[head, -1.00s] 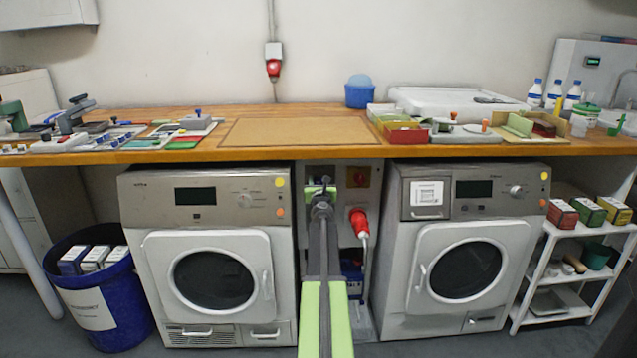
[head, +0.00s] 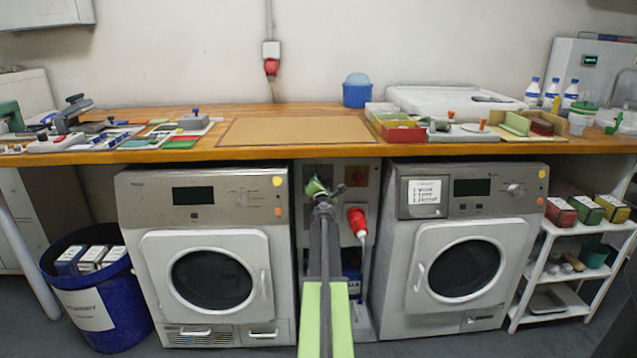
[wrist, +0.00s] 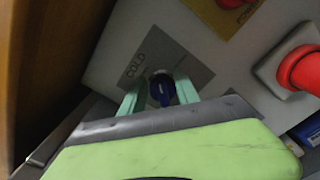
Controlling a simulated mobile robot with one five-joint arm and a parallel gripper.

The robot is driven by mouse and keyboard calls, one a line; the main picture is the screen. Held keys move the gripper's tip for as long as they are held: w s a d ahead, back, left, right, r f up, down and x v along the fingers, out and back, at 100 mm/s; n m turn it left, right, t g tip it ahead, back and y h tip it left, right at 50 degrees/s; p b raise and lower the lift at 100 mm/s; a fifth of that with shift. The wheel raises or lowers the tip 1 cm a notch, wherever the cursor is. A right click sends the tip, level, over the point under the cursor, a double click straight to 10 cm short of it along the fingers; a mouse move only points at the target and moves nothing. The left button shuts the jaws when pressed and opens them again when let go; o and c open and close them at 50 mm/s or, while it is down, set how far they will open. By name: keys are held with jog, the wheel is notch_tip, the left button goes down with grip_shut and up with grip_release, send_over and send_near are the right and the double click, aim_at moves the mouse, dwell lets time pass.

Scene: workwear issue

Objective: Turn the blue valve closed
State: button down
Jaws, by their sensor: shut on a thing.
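The blue valve (wrist: 162,89) is a small dark blue handle on a grey plate marked COLD (wrist: 150,60), seen in the wrist view. The plate is on the pale panel between the two machines. My gripper (wrist: 160,84) has its two pale green fingers on either side of the handle and is shut on it. In the head view my gripper (head: 319,188) is at the panel under the worktop, rolled to a slant. There it hides the valve.
A red plug (head: 357,220) with a cable sits right of my gripper, below a red switch on a yellow plate (head: 357,176). Washing machines flank the gap (head: 205,215) (head: 465,215). The wooden worktop edge (head: 300,153) runs just above.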

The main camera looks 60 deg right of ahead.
jog(key=shift+f+m+b, duration=0.2)
jog(key=shift+f+m, duration=0.05)
jog(key=shift+m, duration=1.4)
jog(key=shift+f+m+b, duration=0.2)
jog(key=shift+m, duration=1.4)
jog(key=shift+f+m+b, duration=0.2)
jog(key=shift+f+m, duration=0.05)
jog(key=shift+m, duration=1.4)
jog(key=c, duration=1)
grip_release()
jog(key=shift+c, duration=0.2)
jog(key=shift+o, duration=0.7)
jog(key=shift+s+d, duration=0.1)
jog(key=shift+s, duration=0.05)
jog(key=v, duration=1.7)
jog(key=shift+s, duration=0.2)
